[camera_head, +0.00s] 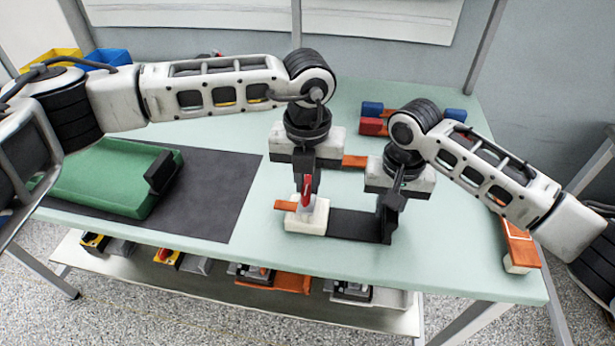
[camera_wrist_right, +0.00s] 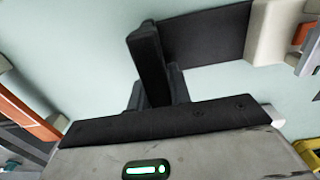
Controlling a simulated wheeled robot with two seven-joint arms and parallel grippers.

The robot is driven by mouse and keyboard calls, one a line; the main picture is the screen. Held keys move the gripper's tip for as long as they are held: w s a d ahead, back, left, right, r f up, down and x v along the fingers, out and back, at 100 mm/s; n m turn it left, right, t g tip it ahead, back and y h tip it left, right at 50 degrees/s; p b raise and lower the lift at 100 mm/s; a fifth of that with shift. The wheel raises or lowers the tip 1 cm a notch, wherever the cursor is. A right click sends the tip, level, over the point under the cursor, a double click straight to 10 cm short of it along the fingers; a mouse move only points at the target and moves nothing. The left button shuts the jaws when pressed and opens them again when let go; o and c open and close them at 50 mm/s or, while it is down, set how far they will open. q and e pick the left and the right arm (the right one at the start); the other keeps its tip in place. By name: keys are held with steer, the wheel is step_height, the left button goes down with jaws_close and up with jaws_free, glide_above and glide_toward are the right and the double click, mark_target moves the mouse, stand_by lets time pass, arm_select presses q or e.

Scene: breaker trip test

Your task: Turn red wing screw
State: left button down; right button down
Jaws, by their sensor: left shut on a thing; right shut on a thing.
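The red wing screw (camera_head: 307,189) stands upright on a white block (camera_head: 306,215) near the table's front. My left gripper (camera_head: 305,190) comes down from above and is shut on the screw, hiding part of it. An orange strip (camera_head: 286,206) sticks out to the left of the block. A flat black piece (camera_head: 350,224) runs right from the block. My right gripper (camera_head: 389,222) is shut at its right end. In the right wrist view, the black piece (camera_wrist_right: 205,35) runs from my right gripper's fingers (camera_wrist_right: 150,75) to the white block (camera_wrist_right: 265,35).
A green padded piece (camera_head: 110,180) and a black block (camera_head: 162,172) are on a dark mat (camera_head: 222,200) at left. Red (camera_head: 372,127) and blue (camera_head: 455,114) pieces lie at the back. An orange and white piece (camera_head: 519,245) sits at the right edge. A lower shelf (camera_head: 215,290) holds several devices.

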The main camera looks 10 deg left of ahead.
mark_target(308, 183)
arm_select(q)
steer(key=c, duration=1.4)
jaws_free()
steer(key=shift+r, duration=0.1)
step_height(308, 183, up, 12)
arm_select(e)
steer(key=c, duration=1.2)
jaws_free()
steer(key=shift+r, duration=0.15)
